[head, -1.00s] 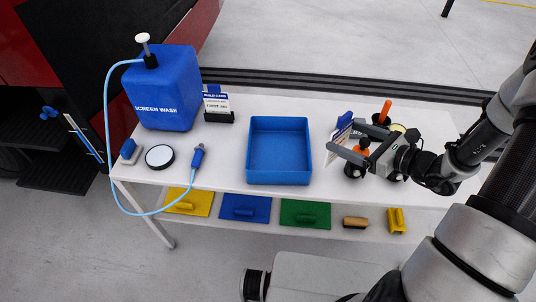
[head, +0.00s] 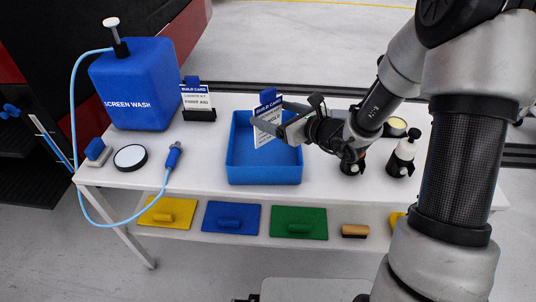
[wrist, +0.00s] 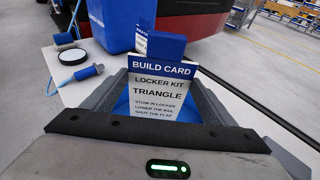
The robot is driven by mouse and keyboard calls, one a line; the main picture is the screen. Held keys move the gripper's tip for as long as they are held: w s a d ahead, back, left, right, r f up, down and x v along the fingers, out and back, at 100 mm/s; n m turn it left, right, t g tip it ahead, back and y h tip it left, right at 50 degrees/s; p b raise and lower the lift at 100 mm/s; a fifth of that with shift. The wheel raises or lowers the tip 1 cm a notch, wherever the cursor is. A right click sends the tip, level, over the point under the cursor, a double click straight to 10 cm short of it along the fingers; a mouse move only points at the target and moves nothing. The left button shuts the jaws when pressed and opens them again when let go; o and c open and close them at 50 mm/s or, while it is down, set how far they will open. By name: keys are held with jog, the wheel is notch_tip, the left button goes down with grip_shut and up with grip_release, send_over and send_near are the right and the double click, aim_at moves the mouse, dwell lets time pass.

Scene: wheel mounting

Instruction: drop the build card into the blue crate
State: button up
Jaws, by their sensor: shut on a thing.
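The build card (head: 266,130) is a white card with a blue header and a blue block at its top. In the wrist view the card (wrist: 160,92) reads "LOCKER KIT TRIANGLE". My gripper (head: 274,118) is shut on it and holds it upright, over the blue crate as the head view shows it. The blue crate (head: 264,174) is an open, shallow box on the white table, and its visible floor is empty. The card and gripper hide part of its far right side. In the wrist view, blue shows behind the card between the fingers.
A second build card (head: 196,102) stands in a dark holder left of the crate. A blue screen wash canister (head: 140,88) with a hose, a round black-rimmed disc (head: 130,156) and a spray nozzle (head: 173,155) are farther left. Bottles (head: 402,155) stand to the right.

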notch_tip(320, 180, down, 2)
jog(key=shift+f+b, duration=0.15)
jog(key=shift+b, duration=0.35)
jog(key=o, duration=1.1)
jog(key=p+v, duration=0.2)
jog(key=v, duration=1.5)
jog(key=shift+s+d, duration=0.1)
jog(key=shift+s, duration=0.1)
